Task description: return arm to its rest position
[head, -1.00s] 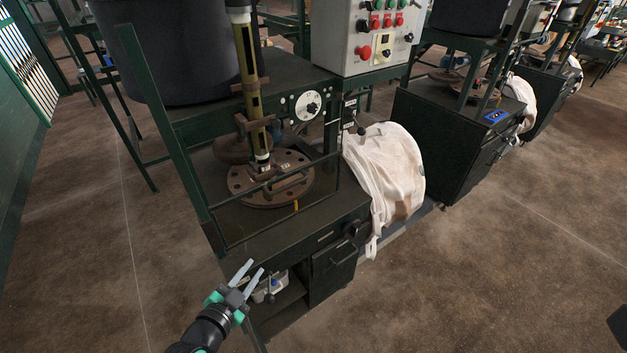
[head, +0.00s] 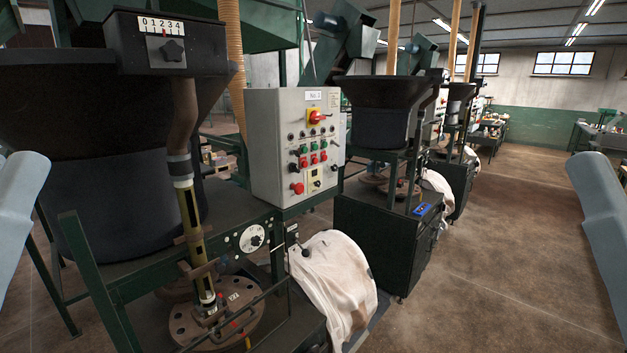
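Neither of my grippers shows in the head view. Smooth grey-blue arm parts of mine rise at the left and right picture edges, apart from the machine; the rest of both arms is cut off. A white cloth bag (head: 336,284) hangs bunched at the right side of the near machine, with a dark knob in front of it. The near machine has a grey control box (head: 292,145) with a red-and-yellow switch and several coloured buttons. A yellow-and-black upright tube (head: 194,236) stands over a round bolted plate (head: 245,322).
A large dark hopper (head: 110,190) fills the left side. A second dark cabinet (head: 378,245) with its own hopper (head: 385,110) stands behind the bag, with more stations beyond. The brown floor (head: 500,260) at the right is open.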

